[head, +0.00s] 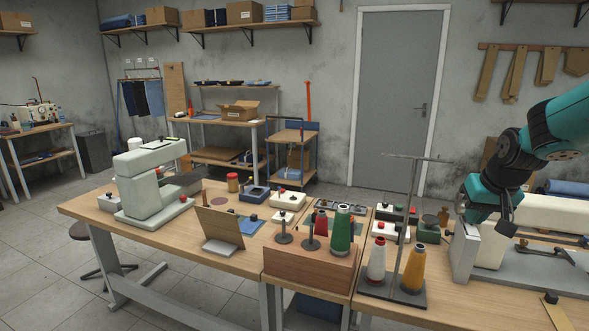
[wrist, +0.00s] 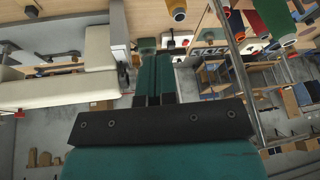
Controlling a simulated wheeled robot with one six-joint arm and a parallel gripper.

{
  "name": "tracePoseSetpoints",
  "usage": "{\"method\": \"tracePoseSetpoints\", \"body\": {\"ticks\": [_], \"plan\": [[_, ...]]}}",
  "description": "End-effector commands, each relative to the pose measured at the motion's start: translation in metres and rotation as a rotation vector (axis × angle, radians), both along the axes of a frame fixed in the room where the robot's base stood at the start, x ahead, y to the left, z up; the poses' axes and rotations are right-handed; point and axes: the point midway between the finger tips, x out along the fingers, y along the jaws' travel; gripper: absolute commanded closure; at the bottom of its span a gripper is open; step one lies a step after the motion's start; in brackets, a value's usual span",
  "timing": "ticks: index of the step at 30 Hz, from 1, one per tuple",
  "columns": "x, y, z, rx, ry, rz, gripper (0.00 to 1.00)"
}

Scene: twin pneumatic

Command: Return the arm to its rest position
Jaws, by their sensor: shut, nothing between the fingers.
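My teal and black arm comes in from the right edge of the head view, bent over the pale sewing machine (head: 520,212) at the right. My gripper (head: 470,207) is at its lower end, near the left end of that machine, and looks small and partly dark there. In the wrist view the two teal fingers of my gripper (wrist: 150,62) lie close together and hold nothing. The wrist picture appears upside down. Whether the gripper clears the machine or touches it, I cannot tell.
Yellow (head: 414,268) and pale red-topped cones stand on a thread stand with a tall metal rod (head: 405,200), left of my gripper. A wooden box (head: 309,267) bears a green cone (head: 342,230). Another sewing machine (head: 150,185) stands at left. Open floor lies before the grey door (head: 398,95).

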Motion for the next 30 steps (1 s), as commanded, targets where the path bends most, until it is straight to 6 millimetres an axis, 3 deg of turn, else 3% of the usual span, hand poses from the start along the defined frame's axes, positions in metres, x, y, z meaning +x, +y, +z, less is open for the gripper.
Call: {"method": "tracePoseSetpoints", "body": {"ticks": [5,9,12,15,18,21,25,30], "plan": [[-0.044,0.075,0.001,0.046,0.032,0.162,1.00],[-0.108,0.145,-0.002,0.094,0.078,0.346,1.00],[-0.164,0.186,-0.008,0.124,0.118,0.483,1.00],[-0.219,0.215,-0.016,0.146,0.155,0.609,1.00],[-0.265,0.231,-0.024,0.163,0.189,0.711,1.00],[-0.296,0.239,-0.031,0.172,0.213,0.780,1.00],[-0.315,0.243,-0.034,0.178,0.229,0.822,1.00],[-0.318,0.243,-0.034,0.179,0.232,0.825,1.00]]}}
